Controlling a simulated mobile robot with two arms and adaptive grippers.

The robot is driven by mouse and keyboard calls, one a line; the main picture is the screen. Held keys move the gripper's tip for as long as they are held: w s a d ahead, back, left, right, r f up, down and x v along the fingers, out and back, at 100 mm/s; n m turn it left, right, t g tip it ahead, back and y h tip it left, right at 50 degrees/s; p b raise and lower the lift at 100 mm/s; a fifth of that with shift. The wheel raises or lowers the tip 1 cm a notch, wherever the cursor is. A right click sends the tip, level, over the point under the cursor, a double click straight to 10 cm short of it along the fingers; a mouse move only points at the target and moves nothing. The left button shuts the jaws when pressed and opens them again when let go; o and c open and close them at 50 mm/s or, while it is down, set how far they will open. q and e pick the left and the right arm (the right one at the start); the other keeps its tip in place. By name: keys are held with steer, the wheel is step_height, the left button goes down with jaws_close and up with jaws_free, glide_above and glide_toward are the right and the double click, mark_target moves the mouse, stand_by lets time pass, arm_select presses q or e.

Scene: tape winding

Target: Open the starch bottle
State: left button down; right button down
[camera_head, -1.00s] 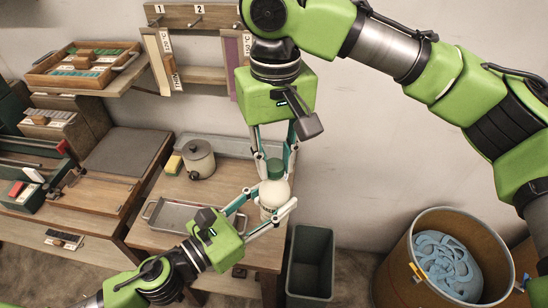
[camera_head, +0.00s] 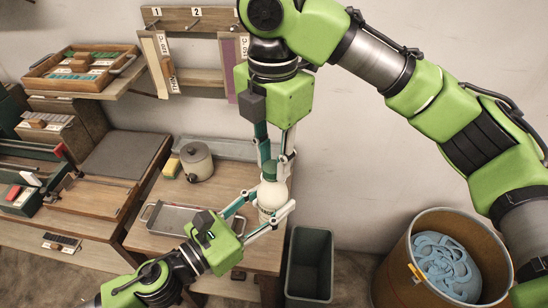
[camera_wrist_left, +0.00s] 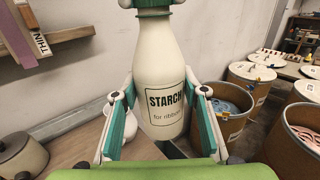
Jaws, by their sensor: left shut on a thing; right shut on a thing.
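My left gripper (camera_head: 268,206) is shut on the bottle's body from the front. The wrist view shows the bottle (camera_wrist_left: 160,70), its label reading "STARCH for ribbon", between the two pads of the left gripper (camera_wrist_left: 160,98). My right gripper (camera_head: 274,162) comes down from above and is shut on the cap. Only the cap's lower part (camera_wrist_left: 152,4) shows at the top of the wrist view, so I cannot tell whether it is loose.
A metal tray (camera_head: 168,228), a lidded grey pot (camera_head: 197,160) and a yellow-green sponge (camera_head: 172,167) are on the table to the left. A dark bin (camera_head: 309,262) stands on the floor right of the table. A barrel (camera_head: 405,262) with blue ribbon is farther right.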

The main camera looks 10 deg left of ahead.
arm_select(q)
steer(key=shift+s+d+r, duration=0.1)
arm_select(e)
steer(key=n, duration=0.6)
steer(key=shift+w+a, duration=0.1)
steer(key=shift+w, duration=0.05)
steer(key=n, duration=0.5)
steer(key=shift+a+n, duration=0.1)
steer(key=shift+n, duration=0.2)
steer(key=shift+r, duration=0.2)
steer(key=shift+r, duration=0.95)
